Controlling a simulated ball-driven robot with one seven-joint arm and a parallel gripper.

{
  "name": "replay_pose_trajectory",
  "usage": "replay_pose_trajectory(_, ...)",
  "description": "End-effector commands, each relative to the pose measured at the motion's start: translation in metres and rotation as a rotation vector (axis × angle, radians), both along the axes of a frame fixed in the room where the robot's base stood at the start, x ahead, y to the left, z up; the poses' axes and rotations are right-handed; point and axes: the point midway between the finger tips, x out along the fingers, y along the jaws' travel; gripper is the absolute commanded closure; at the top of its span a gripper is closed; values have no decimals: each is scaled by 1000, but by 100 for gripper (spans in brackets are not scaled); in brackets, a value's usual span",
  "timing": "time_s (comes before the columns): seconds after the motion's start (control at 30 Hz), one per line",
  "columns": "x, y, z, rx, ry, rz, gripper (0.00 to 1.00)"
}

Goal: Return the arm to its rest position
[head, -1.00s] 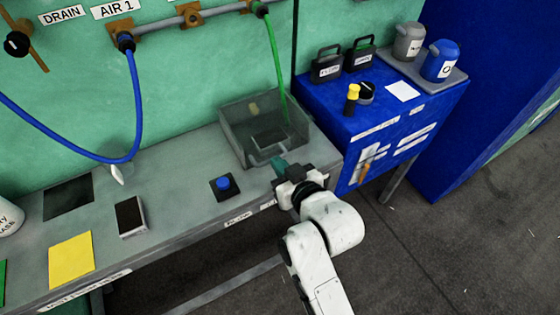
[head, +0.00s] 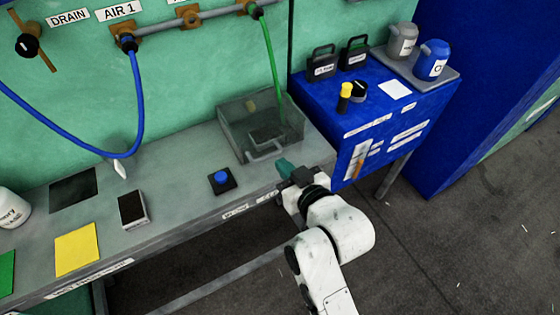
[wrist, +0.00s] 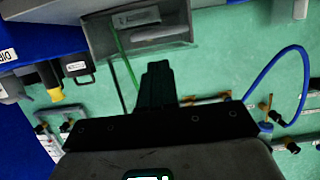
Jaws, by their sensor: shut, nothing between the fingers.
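My gripper (head: 284,165) is at the front edge of the grey bench, just in front of the clear box (head: 232,140). Its teal fingers are together with nothing between them. In the wrist view the closed fingers (wrist: 157,85) point toward the green wall, and the box (wrist: 100,40) shows at the top. My white arm reaches up from the lower right of the head view.
The grey bench (head: 185,190) holds a blue button (head: 221,180), a dark phone-like device (head: 132,208) and a yellow sheet (head: 77,249). A blue cabinet (head: 335,130) with black cases and jugs stands to the right. A blue hose (head: 138,100) hangs at left. Floor at right is clear.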

Motion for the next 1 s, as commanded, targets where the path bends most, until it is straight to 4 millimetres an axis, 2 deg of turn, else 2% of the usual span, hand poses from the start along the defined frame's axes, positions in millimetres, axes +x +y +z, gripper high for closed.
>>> replay_pose_trajectory(0.2, -33, -23, 6, 2, 0, -2, 100)
replay_pose_trajectory(0.33, -48, -33, 10, 0, 0, -1, 100)
replay_pose_trajectory(0.6, -58, -40, 14, 0, -1, -1, 100)
replay_pose_trajectory(0.73, -61, -51, 4, -21, 37, -20, 100)
replay_pose_trajectory(0.87, -77, -93, -32, -92, 185, -87, 100)
replay_pose_trajectory(1.0, -119, -162, -82, -193, 440, -208, 100)
